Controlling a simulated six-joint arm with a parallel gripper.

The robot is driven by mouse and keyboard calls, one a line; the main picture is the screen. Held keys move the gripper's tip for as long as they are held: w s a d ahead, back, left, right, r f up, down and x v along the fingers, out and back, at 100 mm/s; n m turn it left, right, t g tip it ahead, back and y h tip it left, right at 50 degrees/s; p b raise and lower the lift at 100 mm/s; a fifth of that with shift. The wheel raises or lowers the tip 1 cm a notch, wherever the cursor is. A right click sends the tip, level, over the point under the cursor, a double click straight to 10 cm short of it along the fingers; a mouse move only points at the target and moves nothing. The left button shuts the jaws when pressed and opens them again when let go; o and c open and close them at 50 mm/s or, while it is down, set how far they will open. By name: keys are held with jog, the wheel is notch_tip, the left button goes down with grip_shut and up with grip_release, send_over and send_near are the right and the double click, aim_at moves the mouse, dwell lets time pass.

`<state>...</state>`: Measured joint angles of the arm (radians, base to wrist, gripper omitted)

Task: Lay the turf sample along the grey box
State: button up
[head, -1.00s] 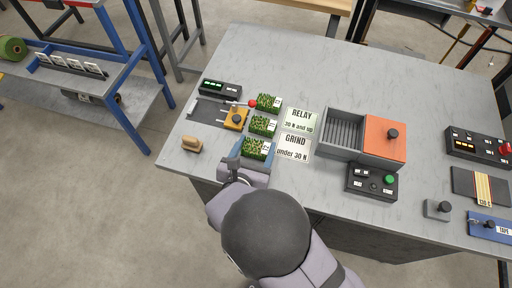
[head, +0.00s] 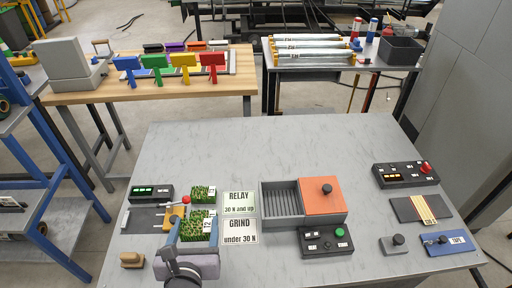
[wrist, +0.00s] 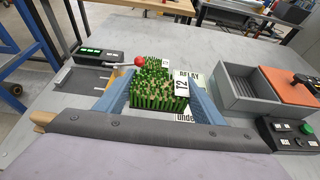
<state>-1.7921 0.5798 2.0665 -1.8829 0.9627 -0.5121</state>
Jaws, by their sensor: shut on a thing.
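My gripper (head: 196,228) is shut on a green turf sample (head: 200,222) with a white label. In the wrist view, the blue fingers stand on either side of this turf sample (wrist: 158,90), its label facing right. The grey box (head: 281,203) is to the right, beyond two signs; its ribbed open part faces up and an orange lid (head: 322,196) covers its right part. It also shows in the wrist view (wrist: 240,97). Another turf sample (head: 203,194) lies behind the held one. I cannot tell whether the held sample touches the table.
The RELAY sign (head: 238,204) and GRIND sign (head: 239,232) lie between my gripper and the box. A black button panel (head: 326,242) stands before the box. A device with a red knob (head: 186,200) is at the left. The table's back half (head: 270,145) is clear.

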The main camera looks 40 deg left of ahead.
jog(key=w+d+m+t+h+p, duration=0.5)
jog(key=w+d+m+h, duration=0.55)
jog(key=w+d, duration=1.35)
jog(key=w+d+f+m+g+h, duration=0.1)
jog(key=d+h, duration=0.1)
jog(key=d, duration=0.3)
jog(key=w+d+f+m+g+h, duration=0.1)
jog(key=w+d+m+h, duration=0.1)
jog(key=d, duration=0.3)
jog(key=w+d+f+m+g+h, duration=0.1)
jog(key=w+d+h, duration=0.1)
jog(key=d, duration=0.3)
jog(key=shift+d+m, duration=0.2)
jog(key=shift+m, duration=0.05)
jog(key=s+d+f+m+g+h+b, duration=0.1)
jog(key=d+f+m+h, duration=0.1)
jog(key=d, duration=0.4)
jog(key=d+f+m+g+h+b, duration=0.1)
jog(key=d+f+m+g, duration=0.1)
jog(key=d, duration=0.5)
jog(key=shift+s+f+h, duration=0.35)
jog(key=shift+s+f, duration=0.05)
jog(key=shift+f, duration=0.05)
jog(key=shift+a, duration=0.15)
